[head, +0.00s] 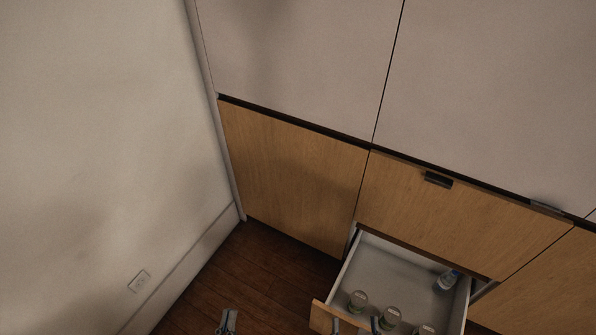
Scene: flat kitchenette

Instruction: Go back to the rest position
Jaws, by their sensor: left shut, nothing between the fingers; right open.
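My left gripper (227,321) shows at the bottom edge of the head view, left of the open drawer. It is shut and empty, with the dark floor behind it. My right gripper (355,327) is at the bottom edge, in front of or over the near part of the open drawer (395,262). Its two dark fingertips are apart. I see nothing held between them. Most of both grippers and both arms are cut off by the frame.
The open drawer holds several bottles, one of them lying at its right side (447,280). Wooden cabinet fronts (290,175) and grey upper panels (300,60) stand ahead. A pale wall (90,150) with an outlet (139,281) is at left. Dark wooden floor (255,275) is clear between.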

